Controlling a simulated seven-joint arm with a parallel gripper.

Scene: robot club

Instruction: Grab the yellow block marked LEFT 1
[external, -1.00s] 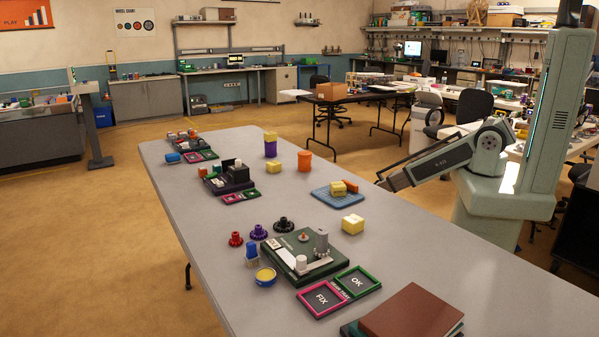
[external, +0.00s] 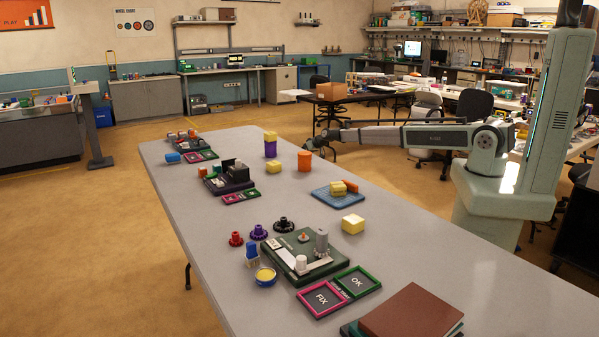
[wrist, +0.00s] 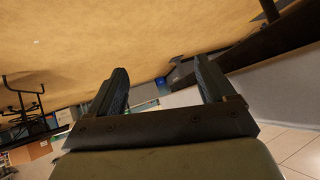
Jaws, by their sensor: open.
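Several yellow blocks are on the table, and no LEFT 1 marking is legible on any of them. One yellow block (external: 270,136) is on top of a purple cylinder (external: 270,149). One yellow block (external: 275,165) lies in front of that cylinder. Another yellow block (external: 338,187) is on a blue tray (external: 322,197). One yellow block (external: 353,224) stands alone on the table. My gripper (external: 322,147) is raised near the table's far right edge, by the orange cylinder. In the wrist view my gripper (wrist: 162,80) is open and empty, and no yellow block shows there.
An orange cylinder (external: 305,162) stands near my gripper. A green board (external: 300,260), framed pads marked FIX (external: 321,299) and OK (external: 356,282), and brown books (external: 412,315) occupy the near table.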

